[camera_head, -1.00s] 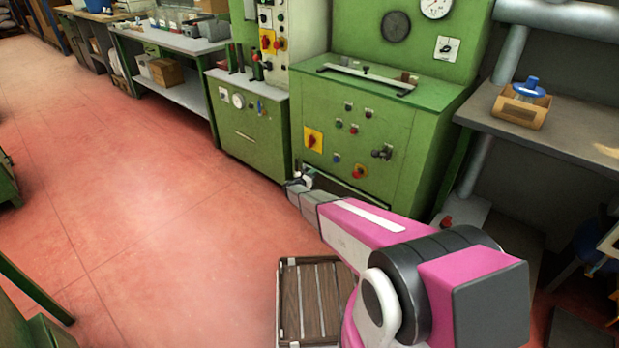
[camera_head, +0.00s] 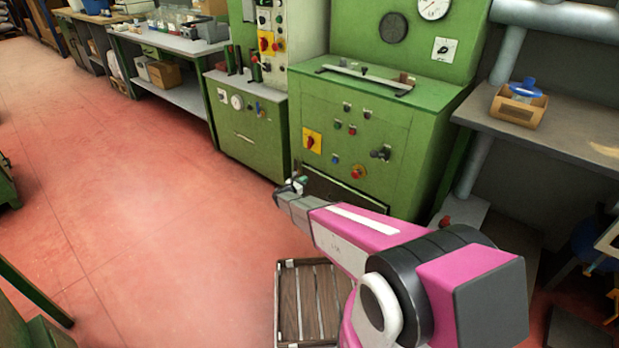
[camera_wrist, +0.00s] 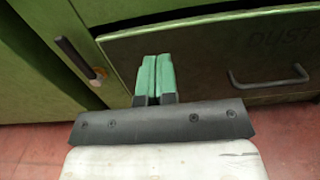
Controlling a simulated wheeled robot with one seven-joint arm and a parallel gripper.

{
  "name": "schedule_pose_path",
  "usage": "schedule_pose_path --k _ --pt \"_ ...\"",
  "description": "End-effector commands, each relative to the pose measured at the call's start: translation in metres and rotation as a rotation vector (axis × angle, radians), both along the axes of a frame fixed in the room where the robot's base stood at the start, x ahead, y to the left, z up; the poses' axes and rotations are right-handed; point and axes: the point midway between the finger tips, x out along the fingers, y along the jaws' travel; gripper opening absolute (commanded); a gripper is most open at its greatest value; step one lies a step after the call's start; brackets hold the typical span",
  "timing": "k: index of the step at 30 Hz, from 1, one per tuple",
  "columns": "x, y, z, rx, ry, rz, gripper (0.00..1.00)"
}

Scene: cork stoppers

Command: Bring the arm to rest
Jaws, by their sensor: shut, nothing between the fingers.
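My gripper (camera_head: 292,187) is at the end of my pink and grey arm, in front of the green machine cabinet (camera_head: 362,150). In the wrist view its two green fingers (camera_wrist: 154,78) are together, with nothing between them. Beyond the fingertips is the dark drawer front (camera_wrist: 215,60) of the cabinet, with a metal handle (camera_wrist: 270,80) at the right and faint lettering above it. I cannot tell exactly how far the fingertips are from the drawer. No cork stopper is recognisable in these frames.
A slatted wooden crate (camera_head: 309,305) stands on the floor beside my arm. A cardboard box with a blue-lidded container (camera_head: 519,103) sits on the right bench. A smaller green cabinet (camera_head: 245,128) adjoins the machine. The red floor (camera_head: 150,200) at the left is largely clear.

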Motion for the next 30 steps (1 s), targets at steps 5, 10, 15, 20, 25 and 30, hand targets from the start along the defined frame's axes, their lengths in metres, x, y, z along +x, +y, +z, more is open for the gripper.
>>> schedule_pose_path --k 5,10,15,20,25,30 --pt "-0.028 0.027 0.001 0.0 0.001 0.002 0.0" --pt "-0.044 0.043 0.001 0.001 0.001 0.001 0.0" --pt "-0.051 0.051 0.0 0.001 0.001 0.0 0.0" --pt "-0.055 0.048 0.003 0.012 -0.002 -0.009 0.0" --pt "-0.077 0.013 0.028 0.15 -0.035 -0.107 0.0" --pt "-0.125 -0.046 0.069 0.427 -0.115 -0.315 0.0"
